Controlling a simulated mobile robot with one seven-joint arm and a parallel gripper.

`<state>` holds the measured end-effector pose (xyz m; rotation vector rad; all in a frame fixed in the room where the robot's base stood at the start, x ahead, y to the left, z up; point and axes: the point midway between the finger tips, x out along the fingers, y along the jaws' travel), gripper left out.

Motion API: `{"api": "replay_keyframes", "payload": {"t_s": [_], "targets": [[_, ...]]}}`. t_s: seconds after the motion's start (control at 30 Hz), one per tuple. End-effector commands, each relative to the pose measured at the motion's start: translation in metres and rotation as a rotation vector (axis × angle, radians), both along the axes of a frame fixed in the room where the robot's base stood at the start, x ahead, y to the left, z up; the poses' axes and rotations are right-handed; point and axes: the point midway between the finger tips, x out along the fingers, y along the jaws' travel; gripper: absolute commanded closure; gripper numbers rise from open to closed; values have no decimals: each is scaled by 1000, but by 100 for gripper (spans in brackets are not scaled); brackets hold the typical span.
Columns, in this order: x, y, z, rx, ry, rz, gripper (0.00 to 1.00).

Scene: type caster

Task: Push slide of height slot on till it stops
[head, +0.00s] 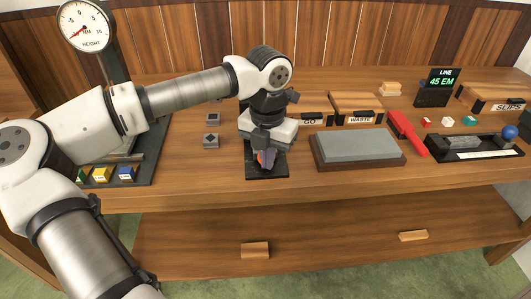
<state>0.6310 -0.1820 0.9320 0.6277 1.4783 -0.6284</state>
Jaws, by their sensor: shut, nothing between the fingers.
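My gripper (265,156) points down over a small black plate (267,174) near the front of the bench, left of the grey stone. Whether these belong to the fingers or to a part below is too small to tell. The height gauge (86,27), a round white dial marked HEIGHT, stands at the left on a dark post and base. My arm covers part of its post. I cannot make out a height slot or its slide clearly; contact at the fingertips is also unclear.
Right of my gripper lies a grey stone (358,144) in a wooden frame, then a red bar (408,134) and a black tray (462,147) with a blue knob. Wooden boxes marked GO (312,116) and WASTE (360,118) stand behind. Two small grey blocks sit left of my gripper.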

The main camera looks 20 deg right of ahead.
Motion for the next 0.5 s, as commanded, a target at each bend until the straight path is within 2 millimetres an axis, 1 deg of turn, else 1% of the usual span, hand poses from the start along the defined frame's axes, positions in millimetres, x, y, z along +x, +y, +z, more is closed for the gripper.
{"api": "replay_keyframes", "payload": {"t_s": [0.2, 0.5], "targets": [[6, -2, 0, -1, -1, 0, 100], [6, -2, 0, -1, -1, -1, 100]]}}
